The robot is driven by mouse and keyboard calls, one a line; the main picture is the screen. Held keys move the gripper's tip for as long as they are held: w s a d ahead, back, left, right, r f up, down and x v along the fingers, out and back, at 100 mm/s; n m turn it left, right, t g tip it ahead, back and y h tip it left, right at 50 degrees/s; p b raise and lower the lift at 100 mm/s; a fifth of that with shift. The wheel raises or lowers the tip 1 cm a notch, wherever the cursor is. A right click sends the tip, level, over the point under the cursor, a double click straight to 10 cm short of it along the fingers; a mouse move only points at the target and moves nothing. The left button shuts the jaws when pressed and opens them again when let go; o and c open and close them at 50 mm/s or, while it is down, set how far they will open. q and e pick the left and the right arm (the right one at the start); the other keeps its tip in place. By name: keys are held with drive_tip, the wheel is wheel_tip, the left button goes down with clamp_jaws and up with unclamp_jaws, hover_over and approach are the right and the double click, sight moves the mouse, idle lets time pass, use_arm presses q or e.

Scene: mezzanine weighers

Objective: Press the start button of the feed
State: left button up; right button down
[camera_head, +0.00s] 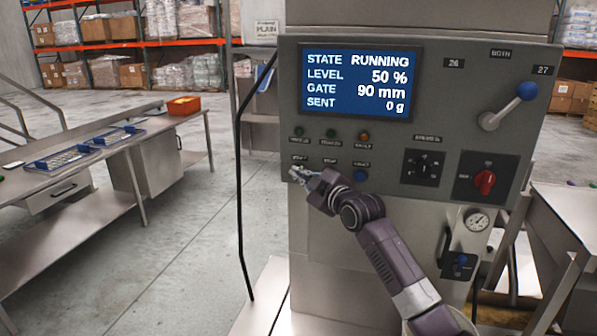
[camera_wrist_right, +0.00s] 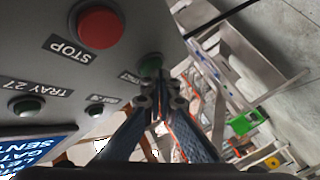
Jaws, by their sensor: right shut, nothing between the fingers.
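The grey feed panel (camera_head: 450,130) faces me; its blue screen (camera_head: 359,82) reads STATE RUNNING, LEVEL 50 %, GATE 90 mm, SENT 0 g. My right gripper (camera_head: 296,174) is shut and empty at the panel's lower left corner, covering the start button there. In the right wrist view, the green start button (camera_wrist_right: 150,63) shows just beyond the shut fingertips (camera_wrist_right: 160,92). I cannot tell whether they touch it. The red STOP button (camera_wrist_right: 99,25) is beside it, clear of the fingers. My left gripper is not in view.
The panel also has indicator lamps (camera_head: 330,133), a blue button (camera_head: 360,176), a red rotary switch (camera_head: 485,181) and a blue-knobbed lever (camera_head: 527,91). A steel bench (camera_head: 150,130) with blue-ended trays stands at left. A black cable (camera_head: 238,180) hangs left of the panel; open floor lies beyond.

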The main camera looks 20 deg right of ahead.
drive_tip(key=shift+w+d, duration=0.1)
idle(0.4)
drive_tip(key=shift+s+a+p, duration=0.5)
drive_tip(key=shift+s+p, duration=0.1)
drive_tip(key=shift+s, duration=0.15)
drive_tip(key=s+a+p, duration=0.1)
drive_tip(key=s, duration=0.1)
drive_tip(key=s+a+p, duration=0.1)
drive_tip(key=s+p, duration=0.1)
drive_tip(key=shift+a, duration=0.4)
idle(0.4)
